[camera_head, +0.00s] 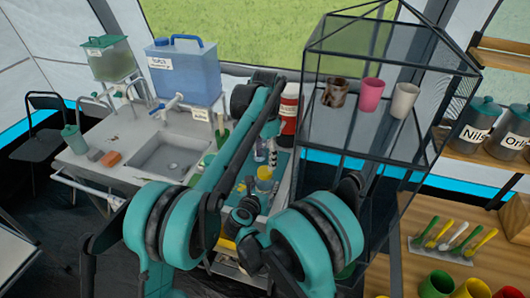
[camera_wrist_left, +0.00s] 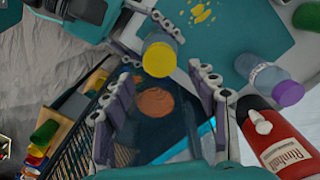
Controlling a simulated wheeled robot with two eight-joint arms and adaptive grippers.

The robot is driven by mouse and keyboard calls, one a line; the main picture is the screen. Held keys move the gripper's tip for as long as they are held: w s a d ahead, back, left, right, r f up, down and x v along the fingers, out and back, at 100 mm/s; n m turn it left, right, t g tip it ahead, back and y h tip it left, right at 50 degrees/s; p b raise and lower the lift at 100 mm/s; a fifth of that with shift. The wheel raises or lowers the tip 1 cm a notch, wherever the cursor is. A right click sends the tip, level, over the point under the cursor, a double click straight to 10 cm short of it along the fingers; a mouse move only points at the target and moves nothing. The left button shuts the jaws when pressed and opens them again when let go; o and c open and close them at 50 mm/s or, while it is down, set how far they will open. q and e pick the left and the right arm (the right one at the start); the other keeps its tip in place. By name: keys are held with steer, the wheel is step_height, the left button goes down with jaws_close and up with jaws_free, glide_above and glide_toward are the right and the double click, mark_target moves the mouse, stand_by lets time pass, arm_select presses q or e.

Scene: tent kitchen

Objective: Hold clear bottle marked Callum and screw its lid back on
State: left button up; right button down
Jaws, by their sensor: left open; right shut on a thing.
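A clear bottle with a yellow lid (camera_wrist_left: 159,59) shows at the upper middle of the left wrist view. In the head view its yellow top (camera_head: 264,172) is between my arms. I cannot read a name on it, or tell whether the lid is seated. My right gripper (camera_wrist_left: 158,20) is shut on the clear bottle. In the head view my left gripper (camera_head: 262,150) is above the bottle and partly hidden by my arm.
Another clear bottle with a purple lid (camera_wrist_left: 288,92) and a red labelled flask (camera_wrist_left: 290,142) are at the right of the left wrist view. A teal surface (camera_wrist_left: 245,25) carries yellow bits. The glass-walled cabinet (camera_head: 375,130) stands close to the right of my arms.

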mark_target(265, 170)
arm_select(q)
steer(key=n, duration=0.2)
steer(key=r+n, duration=0.1)
steer(key=n, duration=0.3)
steer(key=shift+r+n, duration=0.3)
steer(key=shift+n, duration=0.1)
steer(key=n, duration=0.3)
steer(key=r+n, duration=0.1)
steer(key=n, duration=0.1)
steer(key=shift+r+n, duration=0.15)
steer(key=shift+n, duration=0.25)
steer(key=shift+f, duration=4.05)
steer(key=c, duration=1.2)
